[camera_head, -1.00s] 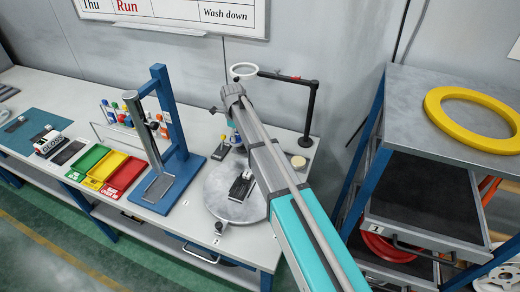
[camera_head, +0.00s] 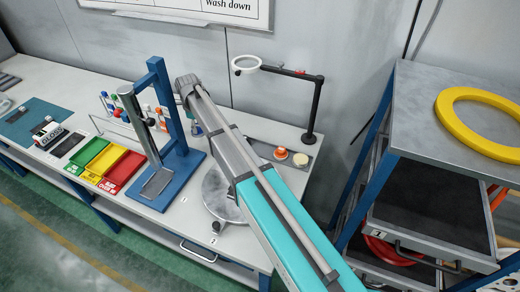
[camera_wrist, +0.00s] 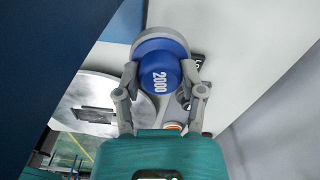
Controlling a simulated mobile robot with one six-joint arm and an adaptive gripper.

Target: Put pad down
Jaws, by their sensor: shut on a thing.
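The pad (camera_wrist: 160,72) is a round blue piece marked 2000 with a grey rim, seen in the wrist view. My gripper (camera_wrist: 160,84) is shut on it, one grey finger at each side. The pad appears held above the bench; its underside is hidden. In the head view my arm covers most of the gripper, which is over the bench just right of the blue upright frame (camera_head: 163,82).
A round grey plate (camera_head: 214,190) lies partly under my arm. The frame's base, red, yellow and green bins (camera_head: 122,172) and bottles stand left. A ring lens on a black stand (camera_head: 313,108), an orange-topped item (camera_head: 281,153) and a shelf unit (camera_head: 440,115) are right.

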